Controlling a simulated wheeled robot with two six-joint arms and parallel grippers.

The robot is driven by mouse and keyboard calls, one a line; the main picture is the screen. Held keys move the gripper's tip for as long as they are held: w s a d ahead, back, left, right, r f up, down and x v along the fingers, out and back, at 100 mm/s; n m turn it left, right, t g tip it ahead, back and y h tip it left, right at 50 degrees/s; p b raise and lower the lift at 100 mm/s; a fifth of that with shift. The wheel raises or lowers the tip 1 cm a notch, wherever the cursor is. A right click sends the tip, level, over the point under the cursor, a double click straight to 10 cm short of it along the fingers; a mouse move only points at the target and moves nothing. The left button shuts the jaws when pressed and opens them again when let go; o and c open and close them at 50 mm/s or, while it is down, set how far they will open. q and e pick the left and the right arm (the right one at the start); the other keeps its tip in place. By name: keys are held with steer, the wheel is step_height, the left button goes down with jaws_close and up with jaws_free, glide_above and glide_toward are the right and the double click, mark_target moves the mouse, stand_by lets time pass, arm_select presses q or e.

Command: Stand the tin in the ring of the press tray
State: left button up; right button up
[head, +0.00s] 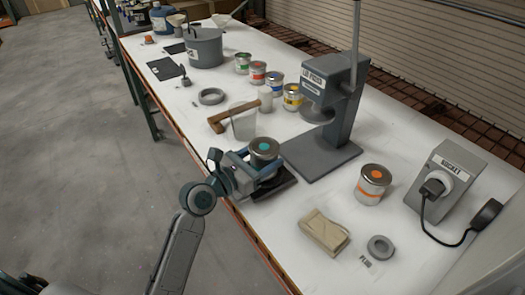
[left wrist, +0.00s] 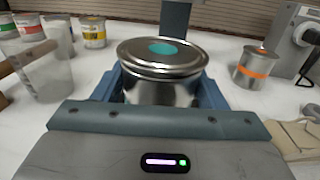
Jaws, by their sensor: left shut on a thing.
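My left gripper (head: 262,165) is shut on a silver tin with a teal dot on its lid (head: 264,147). In the left wrist view the tin (left wrist: 162,70) stands upright between the blue fingers. A dark flat tray (head: 272,189) shows under the gripper, at the front of the lid press (head: 335,100). I take it for the press tray; its ring is hidden by the gripper and tin. I cannot tell whether the tin's bottom touches the tray. My right gripper is not in view.
An orange-marked tin (head: 372,184), a folded cloth (head: 325,232), a grey ring (head: 380,247) and a socket box (head: 448,180) with a cable stand right. A clear beaker (head: 243,122), a wooden-handled tool (head: 222,120) and several tins stand behind. Another grey ring (head: 211,97) lies farther back.

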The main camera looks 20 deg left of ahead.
arm_select(q)
steer(key=shift+f, duration=0.25)
steer(key=o, duration=1.1)
steer(key=v, duration=1.2)
steer(key=shift+r, duration=0.1)
